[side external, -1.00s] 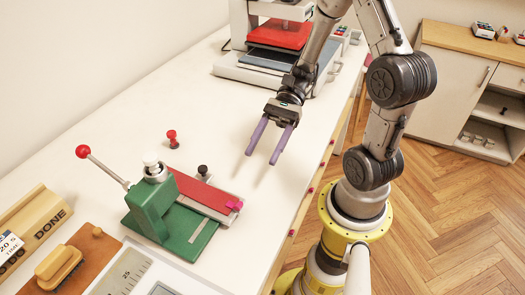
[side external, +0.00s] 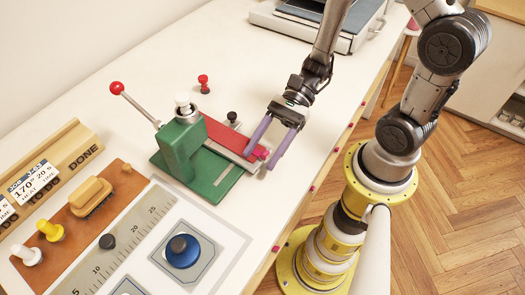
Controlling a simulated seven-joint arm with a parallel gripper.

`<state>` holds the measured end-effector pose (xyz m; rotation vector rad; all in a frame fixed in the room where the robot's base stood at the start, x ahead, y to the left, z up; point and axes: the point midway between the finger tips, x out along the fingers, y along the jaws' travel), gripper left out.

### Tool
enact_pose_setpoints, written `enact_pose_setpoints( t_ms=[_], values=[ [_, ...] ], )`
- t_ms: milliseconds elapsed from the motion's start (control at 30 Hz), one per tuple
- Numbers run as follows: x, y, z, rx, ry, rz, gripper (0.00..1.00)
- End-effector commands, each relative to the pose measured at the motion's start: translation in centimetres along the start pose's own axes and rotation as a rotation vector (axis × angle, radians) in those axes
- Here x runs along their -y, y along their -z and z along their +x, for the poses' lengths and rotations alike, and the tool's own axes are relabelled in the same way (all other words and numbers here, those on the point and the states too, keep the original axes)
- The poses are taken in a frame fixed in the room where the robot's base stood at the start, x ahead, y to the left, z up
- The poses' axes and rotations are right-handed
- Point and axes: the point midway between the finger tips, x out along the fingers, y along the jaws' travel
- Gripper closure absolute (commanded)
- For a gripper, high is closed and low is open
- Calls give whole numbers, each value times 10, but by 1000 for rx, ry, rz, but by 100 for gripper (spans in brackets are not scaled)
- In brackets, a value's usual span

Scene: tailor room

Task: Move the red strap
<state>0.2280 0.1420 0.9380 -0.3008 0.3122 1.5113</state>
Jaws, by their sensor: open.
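The red strap (side external: 226,134) lies flat on a grey plate beside the green lever press (side external: 181,148), with its left end running in at the press. A pink clip (side external: 262,153) is at its right end. My gripper (side external: 258,162) is open, with two purple fingers pointing down at the strap's right end. One finger is on each side of the pink clip in the picture. I cannot tell whether the fingers touch the strap or the clip.
A red peg (side external: 203,84) and a black knob (side external: 232,117) stand behind the strap. The press's red-balled lever (side external: 117,88) sticks up left.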

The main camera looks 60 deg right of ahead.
Motion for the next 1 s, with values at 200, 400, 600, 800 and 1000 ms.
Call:
enact_pose_setpoints(
  t_ms=[200, 400, 600, 800, 1000],
  values=[
    [0, 0, 7, 0, -1, 0, 41],
    [0, 0, 7, 0, 0, 0, 41],
    [0, 0, 7, 0, 0, 0, 71],
    [0, 0, 7, 0, 0, 0, 100],
    [0, 0, 7, 0, 0, 0, 100]
  ],
)
